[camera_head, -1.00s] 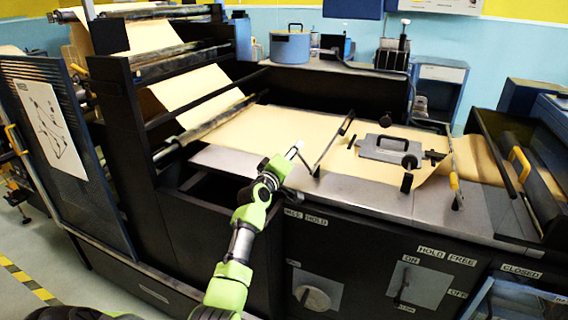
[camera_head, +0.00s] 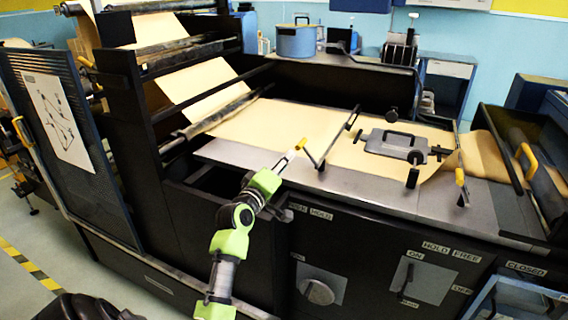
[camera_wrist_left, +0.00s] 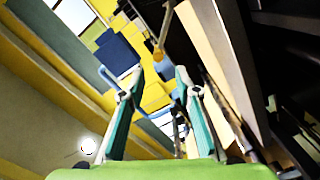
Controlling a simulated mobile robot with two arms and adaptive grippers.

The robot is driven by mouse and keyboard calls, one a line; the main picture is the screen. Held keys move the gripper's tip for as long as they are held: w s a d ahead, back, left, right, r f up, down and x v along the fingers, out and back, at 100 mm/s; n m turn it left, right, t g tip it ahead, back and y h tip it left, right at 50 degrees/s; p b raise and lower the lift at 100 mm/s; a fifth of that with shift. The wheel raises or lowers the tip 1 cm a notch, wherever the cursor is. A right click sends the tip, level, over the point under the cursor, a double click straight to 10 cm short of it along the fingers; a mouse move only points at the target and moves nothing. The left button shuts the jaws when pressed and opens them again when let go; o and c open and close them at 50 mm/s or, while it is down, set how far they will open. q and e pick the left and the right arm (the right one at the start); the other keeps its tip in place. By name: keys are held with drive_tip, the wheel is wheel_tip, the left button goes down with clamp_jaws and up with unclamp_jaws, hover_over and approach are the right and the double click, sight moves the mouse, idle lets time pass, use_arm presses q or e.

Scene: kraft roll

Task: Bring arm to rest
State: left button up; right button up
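My left arm is green and dark grey and rises from the bottom in the head view. Its gripper (camera_head: 284,164) is near the front edge of the machine, just short of a yellow-tipped lever (camera_head: 301,144). In the left wrist view the two teal-padded fingers (camera_wrist_left: 157,82) stand apart with nothing held between them. A yellow-orange handle (camera_wrist_left: 164,30) shows beyond the fingertips there and looks clear of them. My right gripper is not in view.
The machine bed carries brown kraft paper (camera_head: 265,122) and a grey plate with a handle (camera_head: 390,143). Another yellow-tipped lever (camera_head: 460,178) stands at right. A black roller frame (camera_head: 135,120) rises at left. Labelled front panels (camera_head: 420,280) lie below; open floor shows at lower left.

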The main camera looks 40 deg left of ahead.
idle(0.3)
use_arm(q)
drive_tip(key=s+d+f+m+g+h, duration=0.25)
drive_tip(key=s+d+f+m, duration=0.25)
drive_tip(key=d+f, duration=0.3)
drive_tip(key=s+d+f+m+g+h, duration=0.2)
drive_tip(key=s+d+f+m+g, duration=0.2)
drive_tip(key=s+d+f, duration=0.3)
drive_tip(key=s+d+f+m+g, duration=0.3)
drive_tip(key=s+d, duration=0.1)
drive_tip(key=s, duration=0.5)
drive_tip(key=s+d+f+m+g, duration=0.2)
drive_tip(key=s+d+f, duration=0.2)
drive_tip(key=s, duration=0.4)
drive_tip(key=s+d+f+m+g, duration=0.3)
drive_tip(key=s+d, duration=0.1)
drive_tip(key=s, duration=0.5)
wheel_tip(320, 180, down, 28)
drive_tip(key=s, duration=0.1)
drive_tip(key=s+a+f+g, duration=0.2)
drive_tip(key=s+f, duration=1.3)
drive_tip(key=s, duration=0.1)
drive_tip(key=shift+s+a+f+b, duration=0.2)
drive_tip(key=shift+s+a+b, duration=0.15)
drive_tip(key=shift+s+a, duration=0.05)
